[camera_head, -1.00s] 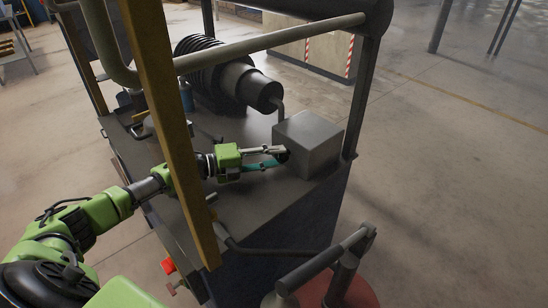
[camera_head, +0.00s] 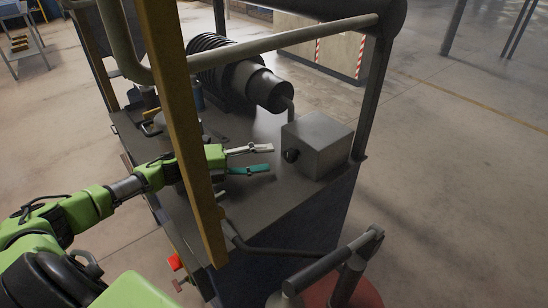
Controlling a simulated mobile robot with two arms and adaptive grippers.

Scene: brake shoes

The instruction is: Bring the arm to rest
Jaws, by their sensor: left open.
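My left arm (camera_head: 93,205) comes in from the left, green with dark joints, and passes behind a yellow post. My left gripper (camera_head: 268,159) is open and empty, with one pale finger and one teal finger spread apart. It is over the machine's dark top, a little left of a grey box (camera_head: 319,142). A dark round knob (camera_head: 291,155) is on the box's left face. The fingertips are apart from the knob. My right gripper is not in view.
The yellow post (camera_head: 186,130) stands in front of part of my arm. A grey rail (camera_head: 270,41) crosses above the machine top (camera_head: 262,198). A ribbed dark cylinder (camera_head: 238,72) lies behind. A red-based stand (camera_head: 340,285) is at the bottom right. Open floor lies to the right.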

